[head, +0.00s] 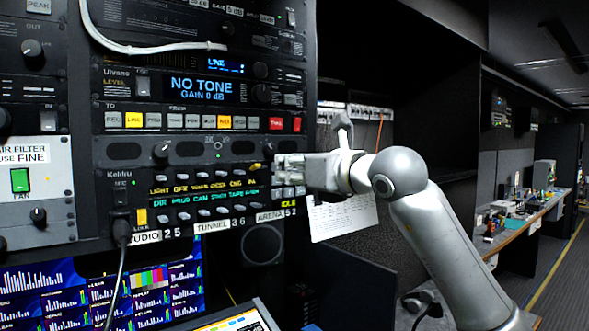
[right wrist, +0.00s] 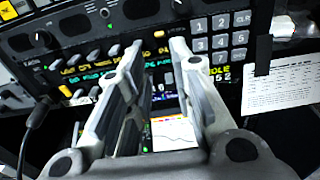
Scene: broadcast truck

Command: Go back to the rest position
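My right gripper (head: 282,165) reaches in from the right in the head view and sits in front of the right end of the Kehku panel (head: 200,195). In the right wrist view its two fingers (right wrist: 157,55) stand apart with a gap between them and nothing held. Through the gap the panel's lit text rows and a keypad (right wrist: 217,45) show beside the right finger. I cannot tell whether a fingertip touches the panel. My left gripper is in neither view.
A rack of panels with a NO TONE display (head: 200,87) fills the left. A white sheet (head: 343,217) hangs beside the rack. A black cable (head: 122,270) hangs from the panel. Monitors (head: 90,295) stand below. A bench (head: 525,215) and an aisle lie at right.

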